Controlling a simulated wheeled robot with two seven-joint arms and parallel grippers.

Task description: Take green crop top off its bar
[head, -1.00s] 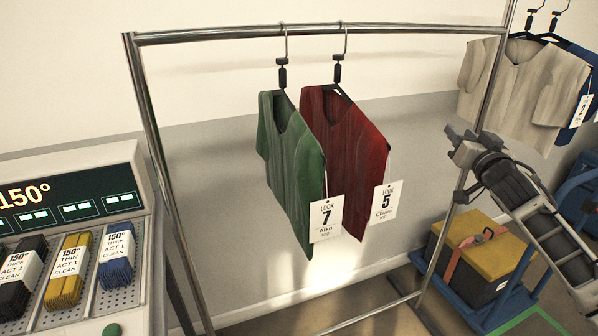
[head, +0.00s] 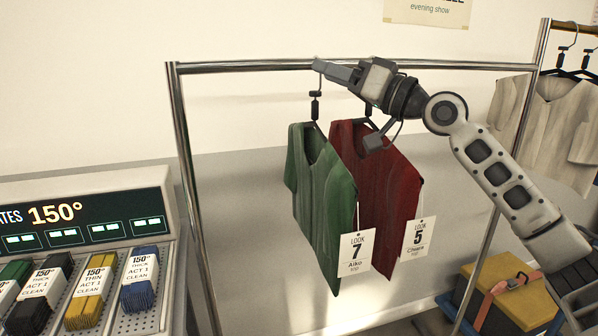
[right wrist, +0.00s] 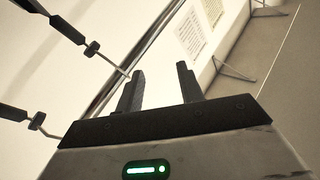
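The green crop top (head: 322,190) hangs on a dark hanger (head: 315,108) from the rack's bar (head: 240,66) in the head view. Its tag (head: 356,252) reads Look 7, Aiko. My right gripper (head: 322,66) is up at the bar, with its fingertips by the top of this hanger's hook. In the right wrist view the fingers (right wrist: 160,86) stand apart. A hook (right wrist: 112,64) there reaches up to the left finger; whether it lies between the fingers I cannot tell. My left gripper is out of view.
A red top (head: 385,190) tagged Look 5 hangs close to the right, its hook partly behind my right gripper. A pale top (head: 545,120) hangs on another rack at right. A machine (head: 80,215) stands at left, a yellow box (head: 510,300) at lower right.

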